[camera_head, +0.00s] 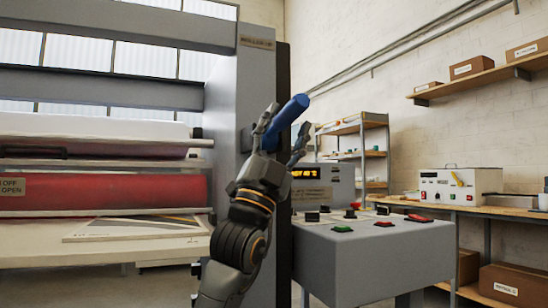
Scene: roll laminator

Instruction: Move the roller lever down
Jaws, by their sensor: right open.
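The roller lever (293,108) has a thick blue handle and juts from the side of the grey laminator post, its free end tilted up to the right. My right gripper (284,132) is raised at the lever, with its two fingers spread apart on either side of the blue handle. The lower part of the handle is partly hidden by the gripper, and I cannot tell whether a finger touches it. My left gripper is not in view.
The laminator (222,105) with its red roller (110,190) fills the left. A grey control console (375,255) with coloured buttons stands right of my arm. A display box (325,185) sits behind it. A workbench and shelves line the right wall.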

